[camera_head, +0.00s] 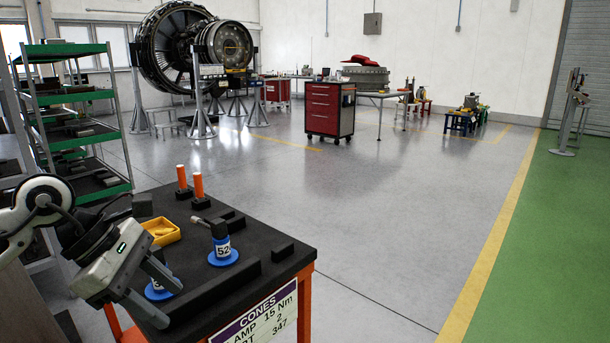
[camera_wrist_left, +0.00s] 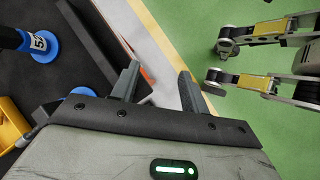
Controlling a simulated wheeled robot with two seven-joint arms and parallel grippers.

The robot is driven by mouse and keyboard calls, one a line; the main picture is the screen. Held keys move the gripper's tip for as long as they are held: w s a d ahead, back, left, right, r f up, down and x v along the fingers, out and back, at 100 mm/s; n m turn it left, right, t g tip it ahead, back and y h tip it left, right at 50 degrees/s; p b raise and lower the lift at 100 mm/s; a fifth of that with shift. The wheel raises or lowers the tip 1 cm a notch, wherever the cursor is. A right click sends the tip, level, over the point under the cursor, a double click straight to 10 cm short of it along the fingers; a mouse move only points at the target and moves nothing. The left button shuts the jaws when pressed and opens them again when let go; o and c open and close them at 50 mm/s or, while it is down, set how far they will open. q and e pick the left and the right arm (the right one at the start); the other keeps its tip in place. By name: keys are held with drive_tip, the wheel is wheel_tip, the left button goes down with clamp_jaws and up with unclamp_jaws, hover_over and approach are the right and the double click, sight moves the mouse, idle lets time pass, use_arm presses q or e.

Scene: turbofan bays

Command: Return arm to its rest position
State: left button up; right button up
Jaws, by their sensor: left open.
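My left gripper (camera_head: 172,305) hangs over the front left of the black-topped cart (camera_head: 190,265) with orange legs. In the left wrist view its two fingers (camera_wrist_left: 158,72) are apart, with nothing between them. Floor and the cart's edge show past the fingers. A blue-based black piece labelled 52 (camera_head: 222,252) stands on the cart, right of the gripper. A second blue base (camera_head: 158,291) is partly hidden behind the gripper's fingers.
Two orange posts (camera_head: 198,186) and a yellow bin (camera_head: 160,232) stand on the cart. A green shelf rack (camera_head: 75,120) is at the left. An engine (camera_head: 195,50) and a red tool cabinet (camera_head: 328,110) stand farther back. The floor (camera_head: 400,210) right of the cart is clear.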

use_arm(q)
drive_tip(key=s+d+r+n+t+h, duration=0.1)
drive_tip(key=s+d+n+h, duration=0.1)
drive_tip(key=d+n+h, duration=0.45)
drive_tip(key=s+d+r+n+t+h, duration=0.1)
drive_tip(key=s+d+n+h, duration=0.25)
drive_tip(key=d+h, duration=0.5)
drive_tip(key=w+a+f+n+t+y, duration=0.15)
drive_tip(key=f+n+t+y, duration=0.3)
drive_tip(key=n, duration=0.65)
drive_tip(key=a+f+n+t+y+p, duration=0.15)
drive_tip(key=f+n+t+y, duration=0.3)
drive_tip(key=n, duration=0.65)
drive_tip(key=a+f+n+t+y, duration=0.35)
drive_tip(key=f+n+y, duration=0.2)
drive_tip(key=n, duration=0.55)
drive_tip(key=s+f+n+g+y, duration=0.3)
drive_tip(key=s+f+n+g, duration=0.2)
drive_tip(key=s+f+n, duration=0.3)
wheel_tip(320, 180, down, 4)
drive_tip(key=shift+s+f+g, duration=0.2)
drive_tip(key=shift+s+g, duration=0.15)
drive_tip(key=shift+s, duration=0.65)
drive_tip(key=shift+y, duration=0.25)
